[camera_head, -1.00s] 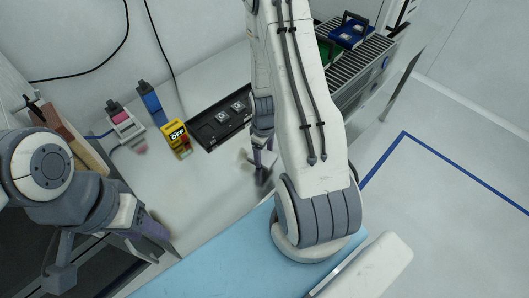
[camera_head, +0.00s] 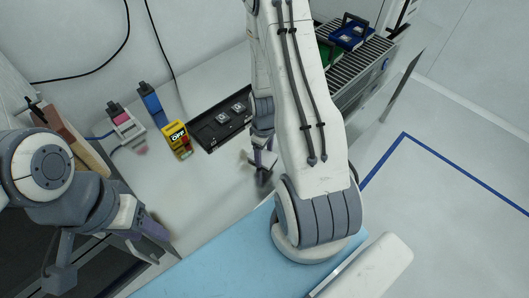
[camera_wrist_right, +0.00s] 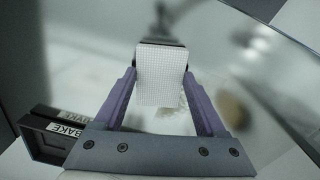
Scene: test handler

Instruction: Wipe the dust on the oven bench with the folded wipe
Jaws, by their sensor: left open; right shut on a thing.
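My right gripper (camera_wrist_right: 160,95) is shut on the folded wipe (camera_wrist_right: 160,78), a white block with a fine grid texture, held between purple fingers. In the head view my right gripper (camera_head: 264,160) is low over the oven bench (camera_head: 205,210), partly hidden by my own arm. I cannot tell whether the wipe touches the bench. Faint brownish dust (camera_wrist_right: 207,92) shows behind the wipe in the right wrist view, with a blurred brown patch to its right. My left gripper (camera_head: 158,238) is open and empty above the bench's left front edge.
A black tray (camera_head: 205,142) with two small parts lies behind the right gripper. A blue mat (camera_head: 200,275) lies in front. A roller conveyor (camera_head: 357,80) stands at the back right.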

